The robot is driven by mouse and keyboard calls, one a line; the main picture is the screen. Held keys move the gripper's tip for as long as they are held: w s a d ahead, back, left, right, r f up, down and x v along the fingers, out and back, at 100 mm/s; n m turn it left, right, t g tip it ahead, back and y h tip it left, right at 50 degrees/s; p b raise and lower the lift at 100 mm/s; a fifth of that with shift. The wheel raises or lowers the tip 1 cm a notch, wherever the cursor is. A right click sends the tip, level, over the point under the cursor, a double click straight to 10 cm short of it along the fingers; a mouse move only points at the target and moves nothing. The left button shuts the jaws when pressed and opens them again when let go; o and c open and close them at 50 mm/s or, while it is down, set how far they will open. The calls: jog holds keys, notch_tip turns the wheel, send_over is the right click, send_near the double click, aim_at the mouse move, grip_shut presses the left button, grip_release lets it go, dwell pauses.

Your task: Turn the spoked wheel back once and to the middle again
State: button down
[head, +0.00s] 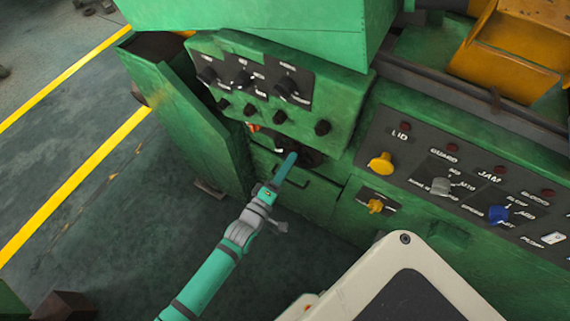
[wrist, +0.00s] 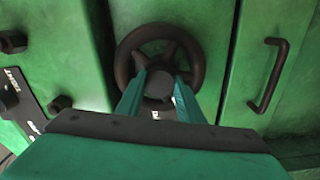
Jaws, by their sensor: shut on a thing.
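The spoked wheel (wrist: 160,31) is dark brown with a round rim, and faces me on the green machine in the wrist view. My gripper (wrist: 160,84) has its two teal fingers on either side of the wheel's round hub, inside the rim, and is shut on it. The lower part of the wheel is hidden by the fingers and the gripper body. In the head view the wheel (head: 312,157) is a small dark shape under the knob panel, partly hidden behind my gripper (head: 289,160).
A dark bar handle (wrist: 268,78) is right of the wheel. Black knobs (wrist: 60,103) stick out at left. In the head view, a control panel (head: 440,190) with yellow, grey and blue knobs is at right. An open green flap (head: 185,125) stands left, with clear floor beyond.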

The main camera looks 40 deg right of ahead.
jog(key=c, duration=1.2)
grip_release()
jog(key=shift+d, duration=0.1)
jog(key=v, duration=1)
jog(key=shift+s+a, duration=0.1)
jog(key=shift+a, duration=0.3)
jog(key=shift+a, duration=0.1)
